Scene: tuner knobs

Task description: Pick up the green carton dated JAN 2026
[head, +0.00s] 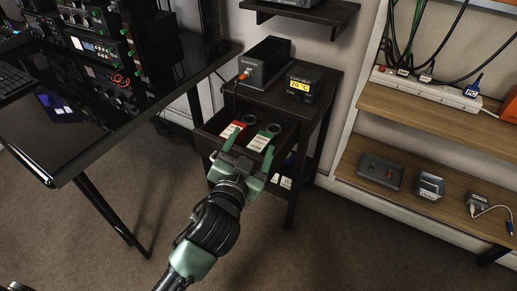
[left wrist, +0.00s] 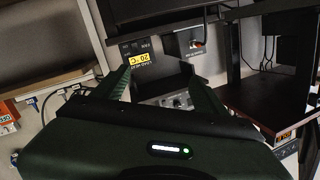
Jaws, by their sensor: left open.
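A green carton (head: 264,139) with a pale label lies in the open drawer (head: 206,138) of the dark cabinet, in the head view. A red carton (head: 232,131) with a pale label lies to its left. The dates on the labels are too small to read. My left gripper (head: 244,160) is open and empty, just in front of the cartons in the picture, and covers part of the drawer front. Its two fingers stand apart in the left wrist view (left wrist: 160,82), where I cannot make out either carton.
A black box (head: 264,63) and a yellow-lit temperature display (head: 300,86) stand on the cabinet top (head: 318,112). A glossy black desk (head: 110,120) with equipment is at left. Wooden shelves (head: 430,118) stand at right. White-labelled items (head: 284,182) sit below the drawer.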

